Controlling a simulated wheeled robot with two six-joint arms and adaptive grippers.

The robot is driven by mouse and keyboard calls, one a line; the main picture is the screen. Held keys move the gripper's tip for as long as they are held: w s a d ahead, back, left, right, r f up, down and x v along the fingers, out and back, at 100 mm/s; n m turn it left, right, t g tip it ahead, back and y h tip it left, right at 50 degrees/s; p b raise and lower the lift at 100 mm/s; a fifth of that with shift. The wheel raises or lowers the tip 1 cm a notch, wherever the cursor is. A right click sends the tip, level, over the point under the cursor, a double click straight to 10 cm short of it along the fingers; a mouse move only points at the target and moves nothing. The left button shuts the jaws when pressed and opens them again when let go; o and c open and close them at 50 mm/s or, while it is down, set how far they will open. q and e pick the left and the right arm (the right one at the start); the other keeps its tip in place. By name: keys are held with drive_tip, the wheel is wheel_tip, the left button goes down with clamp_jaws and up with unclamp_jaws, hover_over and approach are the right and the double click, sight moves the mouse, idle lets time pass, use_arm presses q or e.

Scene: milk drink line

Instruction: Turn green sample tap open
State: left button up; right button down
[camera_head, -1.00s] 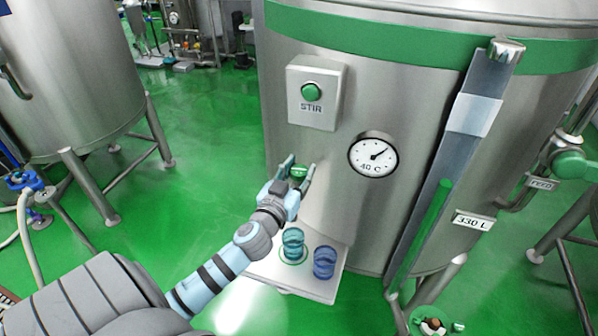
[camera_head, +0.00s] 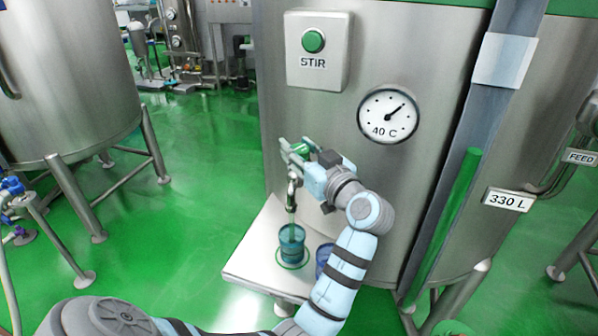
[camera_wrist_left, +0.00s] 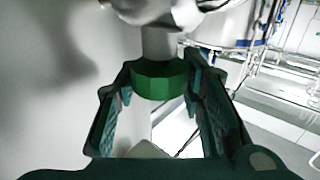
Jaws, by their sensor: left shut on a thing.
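The green sample tap's knob (camera_wrist_left: 160,80) sits between the two fingers of my left gripper (camera_wrist_left: 160,88) in the wrist view. In the head view the left gripper (camera_head: 298,150) is shut on the knob (camera_head: 301,150), which is partly hidden by the fingers. The metal tap spout (camera_head: 292,187) points down below it. A thin pale-green line runs from the spout to the teal cup (camera_head: 291,245), which stands upright beneath. My right gripper is not in view.
A blue cup (camera_head: 323,258) stands beside the teal one, partly behind my left arm, on a metal shelf (camera_head: 250,262). Above are the green STIR button (camera_head: 313,41) and a round gauge (camera_head: 388,116) reading 40 C. The 330 L level strip is at the right.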

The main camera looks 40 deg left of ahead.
use_arm(q)
drive_tip(key=n+g+b, duration=0.2)
drive_tip(key=g+b, duration=0.1)
drive_tip(key=n+g+y+b, duration=0.1)
drive_tip(key=shift+f+g+b, duration=0.25)
drive_tip(key=shift+g+b, duration=0.05)
drive_tip(key=shift+g, duration=0.1)
drive_tip(key=shift+r+n+g+b, duration=0.2)
drive_tip(key=shift+n+g+b, duration=0.9)
drive_tip(key=shift+g, duration=0.5)
drive_tip(key=o, duration=1.2)
drive_tip(key=shift+c, duration=0.2)
drive_tip(key=w+d, duration=0.1)
drive_tip(key=d, duration=1.1)
